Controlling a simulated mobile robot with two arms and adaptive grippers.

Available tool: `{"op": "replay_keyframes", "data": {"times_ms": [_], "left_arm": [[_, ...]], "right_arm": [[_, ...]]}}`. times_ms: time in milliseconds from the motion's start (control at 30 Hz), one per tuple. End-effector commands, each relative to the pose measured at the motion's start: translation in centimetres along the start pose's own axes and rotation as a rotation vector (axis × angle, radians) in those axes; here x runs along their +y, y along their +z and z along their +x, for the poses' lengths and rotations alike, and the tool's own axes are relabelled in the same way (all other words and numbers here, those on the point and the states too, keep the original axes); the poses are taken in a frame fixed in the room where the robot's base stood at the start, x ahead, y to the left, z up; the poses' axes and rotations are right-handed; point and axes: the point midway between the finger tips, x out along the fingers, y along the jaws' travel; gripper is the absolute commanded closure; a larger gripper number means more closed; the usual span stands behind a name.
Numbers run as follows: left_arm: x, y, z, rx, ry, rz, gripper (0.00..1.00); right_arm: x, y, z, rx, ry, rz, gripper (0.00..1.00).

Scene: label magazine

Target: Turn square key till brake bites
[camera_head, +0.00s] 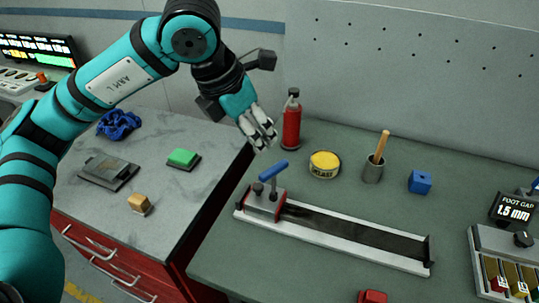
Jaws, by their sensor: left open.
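The label magazine (345,232) is a long pale track with a dark channel on the green bench. At its left end sits a red block (263,205) with a dark knob and a tilted blue handle (273,171) above it. I cannot tell whether this blue handle is the square key, nor the state of the brake. My left gripper (262,139) is open and empty, pointing down above and behind the blue handle, apart from it. My right gripper is not in view.
Behind the track stand a red bottle (291,122), a yellow tin (325,164), a grey cup (373,171) with a wooden handle and a blue cube (420,182). A "FOOT GAP 1.5 mm" display (515,209) is at right. A red block (373,297) lies at the front edge.

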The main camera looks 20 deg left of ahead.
Motion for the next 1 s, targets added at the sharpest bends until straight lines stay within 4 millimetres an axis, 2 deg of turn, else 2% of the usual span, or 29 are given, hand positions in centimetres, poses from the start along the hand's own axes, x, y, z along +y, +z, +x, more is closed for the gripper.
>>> {"op": "replay_keyframes", "data": {"times_ms": [400, 600, 800, 1000], "left_arm": [[-0.1, 0.0, 8.3, 0.005, -0.004, 0.001, 0.56], [-0.1, 0.0, 11.7, 0.003, -0.005, 0.0, 0.56], [-0.1, 0.0, 13.6, 0.001, -0.004, 0.0, 0.56], [-0.1, 0.0, 14.0, -0.001, -0.004, 0.0, 0.56]], "right_arm": [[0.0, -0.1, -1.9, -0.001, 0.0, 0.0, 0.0], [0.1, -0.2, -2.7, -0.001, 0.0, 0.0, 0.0], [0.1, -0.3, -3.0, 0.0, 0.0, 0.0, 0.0], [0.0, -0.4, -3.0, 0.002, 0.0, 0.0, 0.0]]}}
